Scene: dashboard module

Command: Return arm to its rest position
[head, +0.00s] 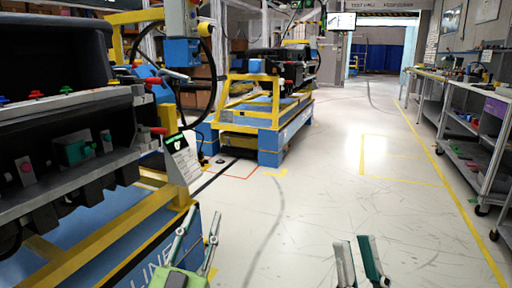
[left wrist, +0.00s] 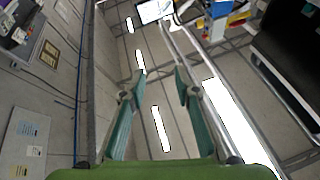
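My left gripper (head: 198,232) rises from the bottom of the head view, right of the near dashboard stand. Its green fingers point up and are spread apart, with nothing between them. In the left wrist view its two fingers (left wrist: 154,82) also stand apart and empty, against the ceiling and its bright lights. My right gripper (head: 354,246) shows at the bottom, right of the middle, over bare floor. Its two fingers are apart with nothing seen between them; its base is cut off by the frame. The dark dashboard module (head: 60,125) fills the left side of the head view.
The near module sits on a yellow and blue stand (head: 150,215), close to my left gripper. A second such stand (head: 262,115) is further back. A workbench with shelves (head: 470,120) runs along the right. The pale floor (head: 330,190) between is clear.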

